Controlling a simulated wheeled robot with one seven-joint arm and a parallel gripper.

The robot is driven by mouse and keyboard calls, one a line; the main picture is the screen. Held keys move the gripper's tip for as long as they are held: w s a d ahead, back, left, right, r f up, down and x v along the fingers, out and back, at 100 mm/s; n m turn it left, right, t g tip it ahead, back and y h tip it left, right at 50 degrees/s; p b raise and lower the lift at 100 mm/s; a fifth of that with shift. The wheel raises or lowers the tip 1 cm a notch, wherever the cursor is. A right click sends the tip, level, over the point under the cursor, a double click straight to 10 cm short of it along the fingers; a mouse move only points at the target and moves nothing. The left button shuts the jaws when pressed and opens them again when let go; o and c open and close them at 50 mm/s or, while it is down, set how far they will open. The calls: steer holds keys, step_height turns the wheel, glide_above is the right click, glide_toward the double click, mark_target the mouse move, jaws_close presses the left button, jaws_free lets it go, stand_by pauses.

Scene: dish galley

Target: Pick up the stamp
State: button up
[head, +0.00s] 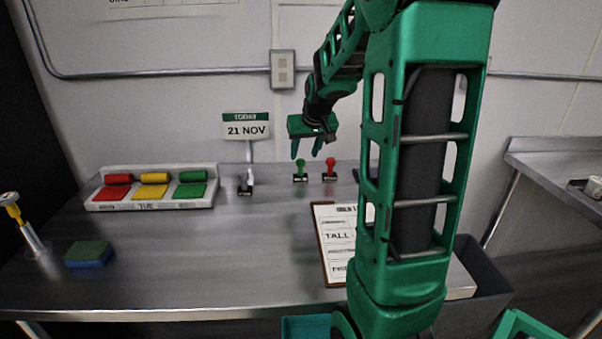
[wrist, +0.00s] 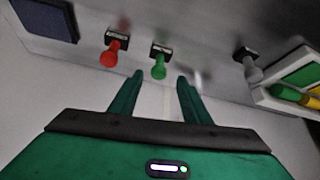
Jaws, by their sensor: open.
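Three stamps stand in a row at the back of the steel table. The green stamp (head: 300,171) is in the middle, the red stamp (head: 330,170) is to its right, and the grey-white stamp (head: 246,183) is to its left. My gripper (head: 308,152) is open and empty, above the table near the green stamp. In the wrist view, the green stamp (wrist: 159,63) shows just beyond and between my fingertips (wrist: 160,76). The red stamp (wrist: 114,50) and the grey stamp (wrist: 249,65) lie to either side, apart from the fingers.
A tray (head: 151,205) with red, yellow and green pads sits at the left. A clipboard (head: 333,268) lies front right, partly behind my arm. A dark pad (head: 366,175) is right of the red stamp. A sponge (head: 89,254) lies far left. The table's middle is clear.

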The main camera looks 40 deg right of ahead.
mark_target(301, 160)
steer(key=w+f, duration=0.1)
steer(key=w+d+f, duration=0.1)
steer(key=w+f, duration=0.1)
steer(key=w+d+f, duration=0.1)
steer(key=shift+w+d+f, duration=0.15)
steer(key=shift+d+f, duration=0.05)
steer(key=shift+f, duration=0.1)
steer(key=shift+x, duration=2.7)
steer(key=shift+a+f, duration=0.15)
steer(key=shift+a, duration=0.05)
steer(key=shift+c, duration=0.5)
steer(key=c, duration=0.9)
